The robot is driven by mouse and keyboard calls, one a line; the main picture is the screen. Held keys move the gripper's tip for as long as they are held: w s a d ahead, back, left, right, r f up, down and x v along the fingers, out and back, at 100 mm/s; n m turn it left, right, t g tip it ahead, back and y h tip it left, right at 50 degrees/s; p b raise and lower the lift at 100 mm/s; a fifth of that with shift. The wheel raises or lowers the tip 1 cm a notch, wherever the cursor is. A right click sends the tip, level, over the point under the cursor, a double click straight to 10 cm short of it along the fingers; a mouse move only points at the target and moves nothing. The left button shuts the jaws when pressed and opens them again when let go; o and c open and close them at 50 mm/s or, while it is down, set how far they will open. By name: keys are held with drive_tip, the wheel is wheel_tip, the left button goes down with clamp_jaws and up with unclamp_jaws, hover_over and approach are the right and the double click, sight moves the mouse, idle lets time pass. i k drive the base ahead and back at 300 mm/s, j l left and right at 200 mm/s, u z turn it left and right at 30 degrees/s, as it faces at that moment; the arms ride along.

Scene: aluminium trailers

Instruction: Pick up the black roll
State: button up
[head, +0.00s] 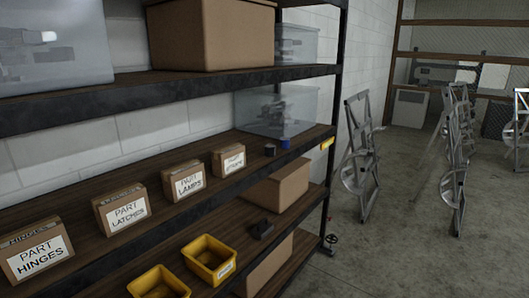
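A small black roll (270,150) stands on the middle shelf (225,193), towards its right end. It is beside a small blue roll (286,143) and right of the cardboard box labelled PART and a second word too small to read surely (229,161). A clear plastic bin (300,112) stands behind the rolls. My gripper is not in view, so its state does not show.
Boxes labelled HINGES (38,257), LATCHES (122,211) and LAMPS (187,184) line the middle shelf. A dark post (332,160) bounds the rack. Metal frames (360,160) stand right; floor between is clear.

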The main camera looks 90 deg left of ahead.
sight(269, 150)
drive_tip(key=u, duration=1.95)
drive_tip(key=i+l+u, duration=0.1)
drive_tip(key=u, duration=0.35)
drive_tip(key=i+l+u, duration=0.2)
drive_tip(key=u, duration=0.3)
drive_tip(key=i+l+u, duration=0.2)
drive_tip(key=u, duration=0.25)
drive_tip(key=i+l, duration=0.15)
drive_tip(key=l, duration=0.2)
drive_tip(key=i+l, duration=0.25)
drive_tip(key=i, duration=0.3)
drive_tip(key=i+l, duration=0.25)
drive_tip(key=i, duration=0.25)
drive_tip(key=i+l+z, duration=0.1)
drive_tip(key=i, duration=0.45)
drive_tip(key=l, duration=0.1)
